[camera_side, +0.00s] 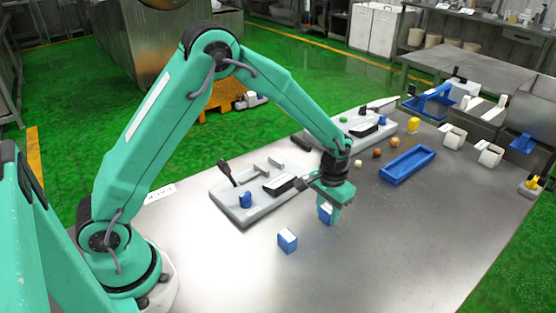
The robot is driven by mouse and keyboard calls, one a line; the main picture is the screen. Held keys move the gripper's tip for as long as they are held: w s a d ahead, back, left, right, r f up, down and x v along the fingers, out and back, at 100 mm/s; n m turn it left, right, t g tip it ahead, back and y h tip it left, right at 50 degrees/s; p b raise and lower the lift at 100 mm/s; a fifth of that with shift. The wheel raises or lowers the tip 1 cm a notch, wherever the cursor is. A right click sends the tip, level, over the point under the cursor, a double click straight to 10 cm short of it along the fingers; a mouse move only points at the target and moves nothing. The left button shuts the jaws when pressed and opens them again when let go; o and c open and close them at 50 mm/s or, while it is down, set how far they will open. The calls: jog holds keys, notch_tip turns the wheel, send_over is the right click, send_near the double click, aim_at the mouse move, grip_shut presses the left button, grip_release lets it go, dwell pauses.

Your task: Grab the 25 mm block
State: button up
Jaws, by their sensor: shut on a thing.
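My gripper (331,207) points down over the middle of the metal table (400,260). It is shut on a small blue block (325,213) with a pale top part, and the fingers hide some of it. I cannot tell whether this block touches the table. A second blue block (287,240) with a pale top stands on the table to the left of my gripper and nearer the camera. No size mark can be read on either block.
A grey fixture (240,207) with a black lever stands left of my gripper. Another fixture (350,133) lies behind. A blue tray (407,165) and small brown balls (377,152) lie to the right. The table's front right is clear.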

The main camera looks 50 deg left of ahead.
aim_at(329, 211)
jog(key=shift+r, duration=0.65)
jog(key=r, duration=0.3)
jog(key=shift+s+d, duration=0.25)
jog(key=shift+d, duration=0.1)
jog(key=s+d+r, duration=0.6)
jog(key=s+d, duration=0.1)
jog(key=d, duration=0.1)
jog(key=shift+s+r, duration=0.15)
jog(key=shift+r, duration=0.1)
